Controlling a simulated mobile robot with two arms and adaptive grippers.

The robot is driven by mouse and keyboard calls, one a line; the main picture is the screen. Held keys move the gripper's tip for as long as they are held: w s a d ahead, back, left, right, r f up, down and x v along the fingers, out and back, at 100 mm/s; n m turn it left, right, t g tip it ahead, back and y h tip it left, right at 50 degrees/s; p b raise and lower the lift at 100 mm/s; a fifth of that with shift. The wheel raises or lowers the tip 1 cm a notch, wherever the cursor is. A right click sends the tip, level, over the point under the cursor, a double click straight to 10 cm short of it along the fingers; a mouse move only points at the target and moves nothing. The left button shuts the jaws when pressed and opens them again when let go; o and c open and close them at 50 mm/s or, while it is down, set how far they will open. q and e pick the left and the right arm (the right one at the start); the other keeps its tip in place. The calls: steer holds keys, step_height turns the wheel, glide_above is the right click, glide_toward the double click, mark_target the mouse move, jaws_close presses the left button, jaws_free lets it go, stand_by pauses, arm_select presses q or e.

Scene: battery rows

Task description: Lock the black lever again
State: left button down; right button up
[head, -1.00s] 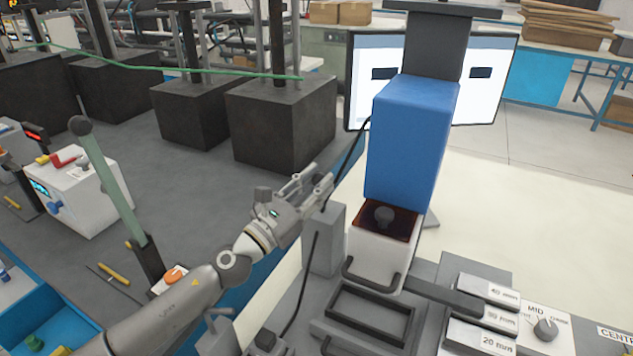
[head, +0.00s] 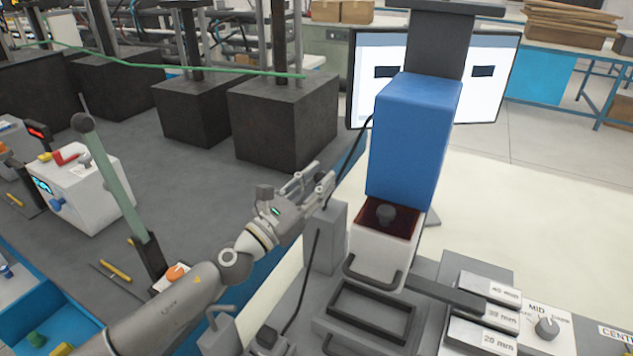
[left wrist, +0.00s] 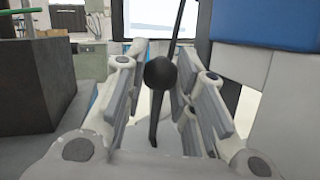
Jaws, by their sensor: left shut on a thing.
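The black lever (left wrist: 160,73) shows in the left wrist view as a dark round knob on a thin dark stem, between my two fingers. My left gripper (left wrist: 162,95) is shut on it. In the head view my left gripper (head: 318,184) is beside the top of a narrow grey housing (head: 325,240), left of the blue column. The lever cannot be made out there. My right gripper is not in view.
A blue column (head: 415,140) stands over a white box with a dark red window (head: 390,218). A black cable (head: 305,280) runs near the housing. A monitor (head: 490,80) stands behind. Labelled grey blocks (head: 485,318) lie at the right. Dark weights (head: 283,120) stand at the back left.

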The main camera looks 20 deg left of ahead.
arm_select(q)
steer(key=shift+s+d+f, duration=0.1)
steer(key=shift+d+f, duration=0.1)
steer(key=shift+f, duration=0.3)
steer(key=c, duration=1.4)
jaws_free()
steer(key=shift+o, duration=1.3)
steer(key=shift+r, duration=0.15)
steer(key=shift+r, duration=0.1)
steer(key=v, duration=1.1)
steer(key=shift+s+a, duration=0.25)
steer(key=shift+s, duration=0.05)
